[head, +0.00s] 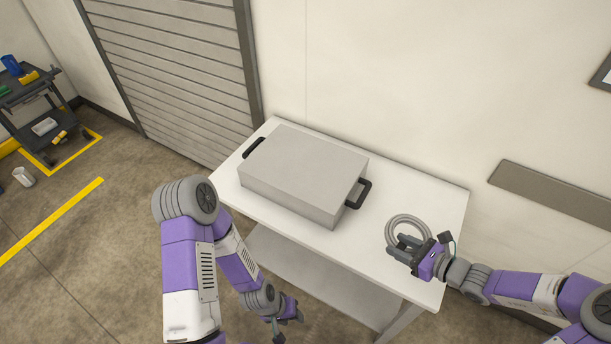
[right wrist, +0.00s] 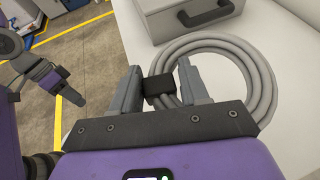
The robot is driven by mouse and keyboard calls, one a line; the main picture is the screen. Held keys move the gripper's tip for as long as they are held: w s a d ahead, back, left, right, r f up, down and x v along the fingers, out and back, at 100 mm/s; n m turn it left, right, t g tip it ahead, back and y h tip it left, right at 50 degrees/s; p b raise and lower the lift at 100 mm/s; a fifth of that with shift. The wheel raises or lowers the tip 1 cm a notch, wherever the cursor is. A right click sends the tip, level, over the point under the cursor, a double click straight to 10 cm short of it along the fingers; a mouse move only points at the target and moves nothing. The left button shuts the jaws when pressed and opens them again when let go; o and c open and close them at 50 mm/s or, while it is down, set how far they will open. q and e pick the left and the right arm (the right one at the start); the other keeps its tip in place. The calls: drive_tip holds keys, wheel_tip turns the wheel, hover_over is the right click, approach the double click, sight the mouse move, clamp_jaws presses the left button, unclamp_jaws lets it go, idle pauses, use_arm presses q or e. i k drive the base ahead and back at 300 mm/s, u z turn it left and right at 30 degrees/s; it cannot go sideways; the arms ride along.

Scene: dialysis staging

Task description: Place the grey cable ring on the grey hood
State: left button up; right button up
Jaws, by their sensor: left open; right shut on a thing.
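The grey cable ring (head: 408,222) is a coiled grey hose at the right end of the white table. In the right wrist view the ring (right wrist: 262,75) shows a black strap (right wrist: 160,91) between the fingers. My right gripper (head: 418,252) is shut on the ring at this strap; I cannot tell whether the ring touches the table. The grey hood (head: 305,167) is a flat-topped box with black side handles, standing on the table left of the ring; its top is bare. My left gripper (head: 286,325) is open and empty, low in front of the table.
The white table (head: 425,193) has free surface around the hood and at its right end. A lower shelf (head: 300,270) shows under it. A wall stands behind the table. A dark cart (head: 35,95) with small items is far left on the floor.

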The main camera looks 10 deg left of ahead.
sight(311, 166)
drive_tip(key=k, duration=1.05)
drive_tip(key=u, duration=0.65)
drive_tip(key=i, duration=1.9)
drive_tip(key=z, duration=0.7)
